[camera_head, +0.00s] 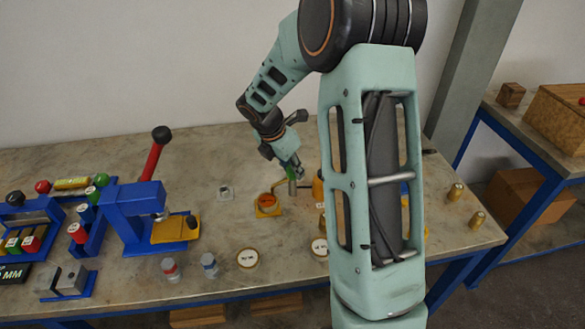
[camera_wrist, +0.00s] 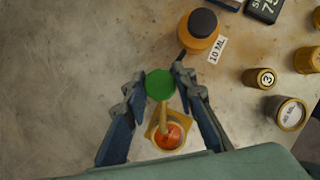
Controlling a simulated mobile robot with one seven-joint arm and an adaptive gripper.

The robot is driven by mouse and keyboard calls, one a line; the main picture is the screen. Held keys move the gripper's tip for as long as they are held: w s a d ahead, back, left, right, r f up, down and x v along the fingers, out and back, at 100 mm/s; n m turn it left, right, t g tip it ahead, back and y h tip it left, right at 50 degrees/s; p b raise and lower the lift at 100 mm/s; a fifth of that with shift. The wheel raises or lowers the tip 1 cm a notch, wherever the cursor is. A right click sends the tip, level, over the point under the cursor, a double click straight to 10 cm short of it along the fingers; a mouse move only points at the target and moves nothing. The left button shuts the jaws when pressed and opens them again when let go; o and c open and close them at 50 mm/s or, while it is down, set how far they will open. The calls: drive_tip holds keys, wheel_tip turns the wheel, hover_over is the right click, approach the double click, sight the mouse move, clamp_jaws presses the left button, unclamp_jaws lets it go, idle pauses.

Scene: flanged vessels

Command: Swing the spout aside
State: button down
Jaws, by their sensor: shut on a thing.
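My gripper (camera_wrist: 160,82) is shut on a round green knob (camera_wrist: 160,85), with one finger on each side of it. A narrow yellow spout (camera_wrist: 163,115) runs from beneath the knob to over a cup with orange-red contents (camera_wrist: 169,136) in a square yellow holder. In the head view my gripper (camera_head: 292,170) points down at the knob, above a short grey post (camera_head: 292,188). The yellow holder (camera_head: 267,212) stands just left of the post. The spout's joint is hidden under the knob.
An orange bottle with a black cap (camera_wrist: 202,24) stands close beside the knob, next to a "10 ML" label (camera_wrist: 217,49). Small yellow weights (camera_wrist: 258,77) stand to the right. A blue press with a red lever (camera_head: 153,160) is on the left. Bare table lies behind the holder.

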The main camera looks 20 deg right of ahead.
drive_tip(key=shift+m, duration=0.3)
drive_tip(key=m+p, duration=0.1)
drive_tip(key=m+g, duration=0.1)
drive_tip(key=m, duration=0.1)
drive_tip(key=shift+r+m+g+h+p, duration=0.1)
drive_tip(key=shift+m+g+h+p, duration=0.2)
drive_tip(key=shift+p, duration=0.05)
drive_tip(key=m+g+p, duration=0.1)
drive_tip(key=m, duration=0.2)
drive_tip(key=shift+m+g, duration=0.3)
drive_tip(key=m+p, duration=0.1)
drive_tip(key=m, duration=0.1)
drive_tip(key=m+g, duration=0.1)
drive_tip(key=m, duration=0.1)
drive_tip(key=shift+m+g+y+p, duration=0.3)
drive_tip(key=shift+y+p, duration=0.1)
drive_tip(key=shift+m+g+y+p, duration=0.35)
drive_tip(key=shift+m+g+y, duration=0.2)
drive_tip(key=shift+m, duration=1.35)
drive_tip(key=c, duration=1.6)
unclamp_jaws()
